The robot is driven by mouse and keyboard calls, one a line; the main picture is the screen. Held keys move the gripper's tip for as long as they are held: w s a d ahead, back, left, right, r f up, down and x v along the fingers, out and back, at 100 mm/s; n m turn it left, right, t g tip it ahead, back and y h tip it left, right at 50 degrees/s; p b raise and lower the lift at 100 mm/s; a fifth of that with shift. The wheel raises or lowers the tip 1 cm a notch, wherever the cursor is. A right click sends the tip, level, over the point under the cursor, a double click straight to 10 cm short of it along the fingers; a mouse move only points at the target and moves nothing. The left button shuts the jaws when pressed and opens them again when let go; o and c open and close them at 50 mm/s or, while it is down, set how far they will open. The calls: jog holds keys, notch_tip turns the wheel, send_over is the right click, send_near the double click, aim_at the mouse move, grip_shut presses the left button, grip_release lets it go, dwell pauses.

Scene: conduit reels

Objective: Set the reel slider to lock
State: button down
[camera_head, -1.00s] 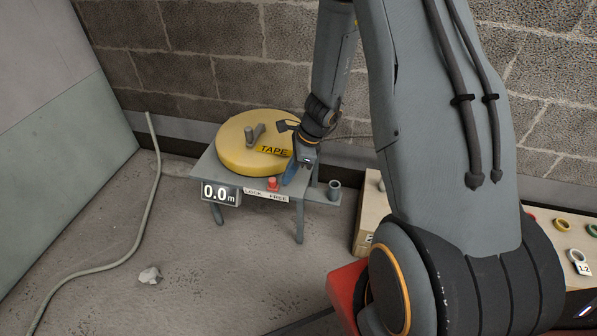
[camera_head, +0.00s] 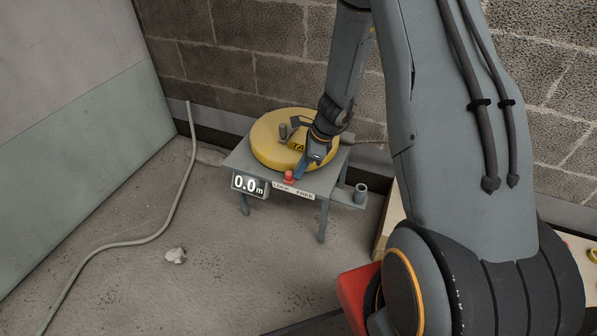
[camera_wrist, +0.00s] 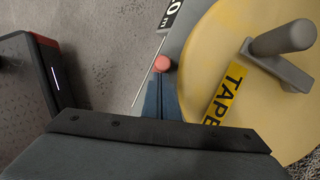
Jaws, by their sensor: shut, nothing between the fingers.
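The slider's red knob (camera_head: 289,176) stands at the front edge of the reel table (camera_head: 330,183), above the LOCK FREE label (camera_head: 293,190). It is near the middle of the label, slightly toward the LOCK side. My gripper (camera_head: 300,174) is shut and empty, with its blue fingers pointing down just right of the knob. In the wrist view the knob (camera_wrist: 162,64) lies right at the fingertips (camera_wrist: 161,82); whether they touch is unclear. The yellow tape reel (camera_head: 268,145) sits on the table behind, with my arm hiding part of it.
The display (camera_head: 249,185) reads 0.0 m, left of the label. A grey crank handle (camera_head: 283,131) stands up from the reel. A small grey cup (camera_head: 360,193) is at the table's right end. A hose (camera_head: 157,235) lies on the open floor at left.

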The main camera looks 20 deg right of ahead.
jog(key=shift+w, duration=0.25)
jog(key=d, duration=0.1)
jog(key=s+d+r+p, duration=0.1)
jog(key=d, duration=0.1)
jog(key=s+d, duration=0.1)
jog(key=shift+d+r, duration=0.15)
jog(key=shift+d, duration=0.05)
jog(key=p+v, duration=0.2)
jog(key=v, duration=0.6)
jog(key=shift+r+p, duration=0.25)
jog(key=shift+p, duration=0.05)
jog(key=shift+s, duration=0.1)
